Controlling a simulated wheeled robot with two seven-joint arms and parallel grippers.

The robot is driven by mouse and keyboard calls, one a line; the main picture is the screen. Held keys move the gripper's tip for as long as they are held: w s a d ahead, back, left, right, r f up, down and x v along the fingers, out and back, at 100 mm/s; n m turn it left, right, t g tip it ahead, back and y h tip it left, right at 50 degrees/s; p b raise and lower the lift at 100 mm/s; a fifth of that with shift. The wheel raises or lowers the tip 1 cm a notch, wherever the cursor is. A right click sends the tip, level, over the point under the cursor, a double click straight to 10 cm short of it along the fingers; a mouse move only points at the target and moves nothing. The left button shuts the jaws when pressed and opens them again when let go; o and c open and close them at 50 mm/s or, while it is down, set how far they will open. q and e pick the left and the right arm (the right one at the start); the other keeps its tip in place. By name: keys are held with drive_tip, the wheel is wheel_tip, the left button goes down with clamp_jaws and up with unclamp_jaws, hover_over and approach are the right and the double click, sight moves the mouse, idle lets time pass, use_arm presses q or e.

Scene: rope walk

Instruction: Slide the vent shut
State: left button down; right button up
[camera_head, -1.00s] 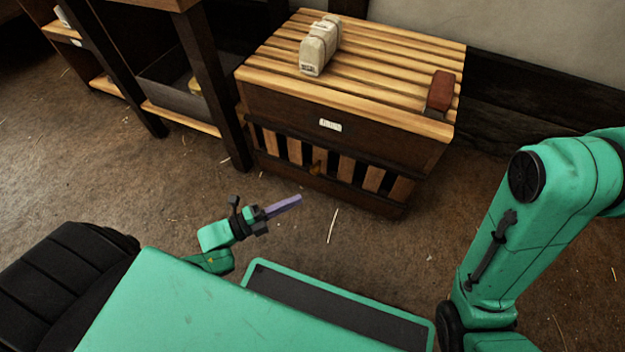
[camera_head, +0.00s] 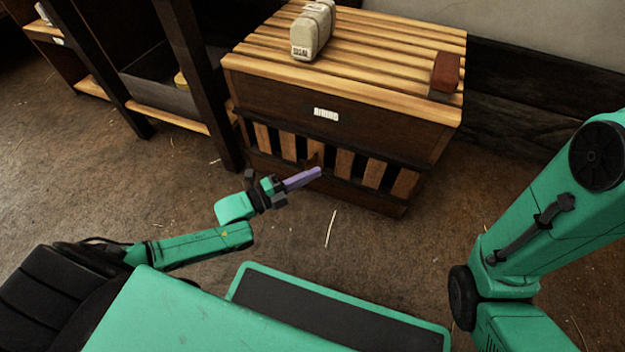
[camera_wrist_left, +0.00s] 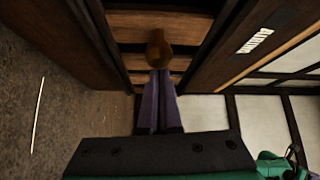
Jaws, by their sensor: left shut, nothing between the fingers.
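The vent (camera_head: 343,163) is a row of upright wooden slats with dark gaps between them, low on the front of the dark wooden chest (camera_head: 270,98). A brown rounded knob (camera_wrist_left: 159,50) stands out from the slats in the left wrist view. In the head view it is mostly hidden behind my fingertips. My left gripper (camera_head: 319,172) has its purple fingers together and empty, pointing at the vent. In the left wrist view the fingertips (camera_wrist_left: 161,73) are right at the knob; I cannot tell whether they touch it. My right gripper is out of view.
On the chest's slatted top stand a pale package (camera_head: 312,32) and a red-brown block (camera_head: 445,72). A dark post and shelf unit with a grey bin (camera_head: 160,88) stands to the left. The floor before the chest is clear except for straw.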

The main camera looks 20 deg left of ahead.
use_arm(q)
drive_tip(key=shift+a, duration=0.1)
drive_tip(key=a, duration=0.4)
drive_tip(key=shift+w+a, duration=0.15)
drive_tip(key=shift+a, duration=0.05)
